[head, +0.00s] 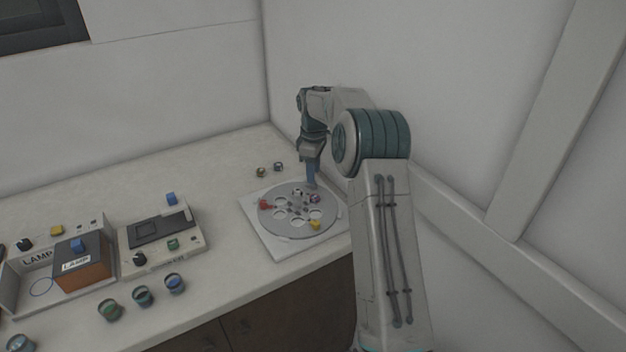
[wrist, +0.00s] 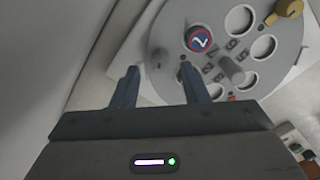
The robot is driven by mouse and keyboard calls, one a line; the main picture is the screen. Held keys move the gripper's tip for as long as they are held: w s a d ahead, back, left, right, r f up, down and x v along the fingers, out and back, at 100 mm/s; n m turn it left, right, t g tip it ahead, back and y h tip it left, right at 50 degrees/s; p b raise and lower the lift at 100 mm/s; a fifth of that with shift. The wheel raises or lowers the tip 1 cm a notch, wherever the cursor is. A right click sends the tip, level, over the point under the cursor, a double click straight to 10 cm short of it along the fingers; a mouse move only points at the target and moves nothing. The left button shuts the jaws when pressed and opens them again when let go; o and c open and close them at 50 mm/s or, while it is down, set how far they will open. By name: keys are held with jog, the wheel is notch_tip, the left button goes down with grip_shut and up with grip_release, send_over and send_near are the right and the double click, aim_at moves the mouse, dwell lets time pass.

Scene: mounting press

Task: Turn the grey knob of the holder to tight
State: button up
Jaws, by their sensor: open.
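The holder is a round grey disc (head: 283,223) with several holes, on a white square base (head: 262,236). The disc also shows in the wrist view (wrist: 275,72). A small grey shape at its rim, seemingly the grey knob (wrist: 160,57), lies between my fingertips in the wrist view; it blends with the disc and its setting is unreadable. In the head view my gripper hides that part. My gripper (wrist: 158,70) is open and points down at the far right rim, also in the head view (head: 311,180). Contact with the knob cannot be told.
A red knob (head: 264,204) and a yellow knob (head: 315,224) sit at the rim. A red-blue piece marked 2 (wrist: 199,38) and a grey centre post (wrist: 232,70) are close by. Two small pieces (head: 270,170) stand behind the base. The wall is close on the right.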

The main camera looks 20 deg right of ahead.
jog(key=shift+f, duration=1.85)
grip_shut()
jog(key=shift+m, duration=0.3)
